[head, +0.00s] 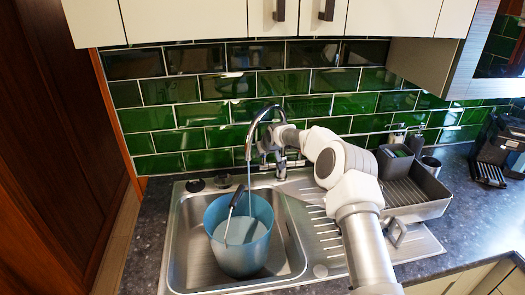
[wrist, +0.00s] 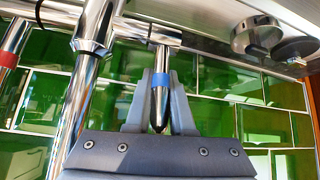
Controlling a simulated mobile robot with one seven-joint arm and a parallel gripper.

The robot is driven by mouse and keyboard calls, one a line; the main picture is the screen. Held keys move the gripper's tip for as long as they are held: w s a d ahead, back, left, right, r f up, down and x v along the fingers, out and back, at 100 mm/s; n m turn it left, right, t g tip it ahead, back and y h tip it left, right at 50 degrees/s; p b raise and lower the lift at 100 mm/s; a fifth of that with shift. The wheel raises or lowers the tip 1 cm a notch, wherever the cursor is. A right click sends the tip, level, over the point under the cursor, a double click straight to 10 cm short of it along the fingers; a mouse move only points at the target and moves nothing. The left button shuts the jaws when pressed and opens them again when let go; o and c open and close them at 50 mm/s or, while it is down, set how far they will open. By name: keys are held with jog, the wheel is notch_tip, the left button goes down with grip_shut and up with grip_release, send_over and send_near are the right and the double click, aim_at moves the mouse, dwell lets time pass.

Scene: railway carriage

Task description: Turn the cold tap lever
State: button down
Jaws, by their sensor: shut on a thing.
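The cold tap lever (wrist: 161,62), a chrome bar with a blue band, is between the two grey fingers of my gripper (wrist: 160,88) in the wrist view. The fingers are shut on it. The hot lever with a red band (wrist: 10,58) is at the left edge, apart from my gripper. The tall chrome tap (head: 262,112) arches over the sink in the head view, with my gripper (head: 266,146) at its body. A thin stream seems to fall from the spout into the blue bucket (head: 238,255), which holds pale liquid. My arm hides part of the tap.
The bucket stands in the steel sink (head: 184,245). On the right are a grey dish rack (head: 425,205), soap bottles (head: 417,140) and a black machine (head: 500,145). Green tiles (head: 190,115) stand close behind the tap, with cupboards (head: 185,18) above.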

jog(key=shift+w+g, duration=0.1)
jog(key=shift+g, duration=0.2)
dwell(0.4)
jog(key=c, duration=0.8)
grip_release()
jog(key=b+v, duration=0.2)
jog(key=v, duration=1.5)
jog(key=shift+r, duration=0.1)
